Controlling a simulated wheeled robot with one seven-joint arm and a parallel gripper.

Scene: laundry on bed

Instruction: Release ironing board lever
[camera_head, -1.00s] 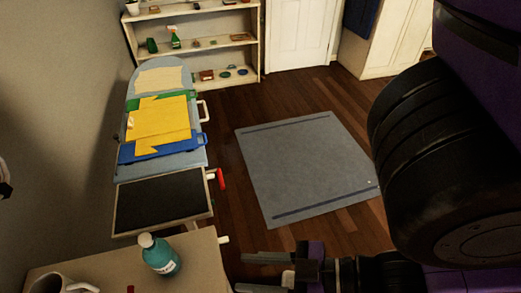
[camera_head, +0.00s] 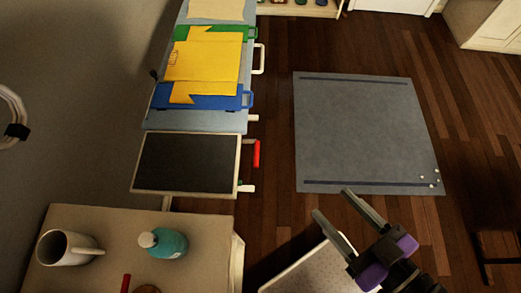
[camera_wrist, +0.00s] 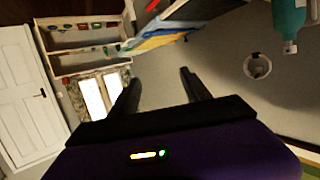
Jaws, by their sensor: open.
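The ironing board (camera_head: 187,122) runs along the wall at the left in the head view, with a dark iron rest (camera_head: 187,163) at its near end. A red lever (camera_head: 257,154) sticks out from the right side of that end. My gripper (camera_head: 331,204) is open and empty, right of the lever and nearer to me, clearly apart from it. In the wrist view my gripper (camera_wrist: 160,82) shows two spread dark fingers with nothing between them. There the board appears tilted at the top, with a small red part (camera_wrist: 152,5) by its end.
A near cabinet (camera_head: 120,220) holds a white mug (camera_head: 62,248) and a teal bottle (camera_head: 168,243). A grey rug (camera_head: 365,130) lies on the floor at the right. Wood floor shows between.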

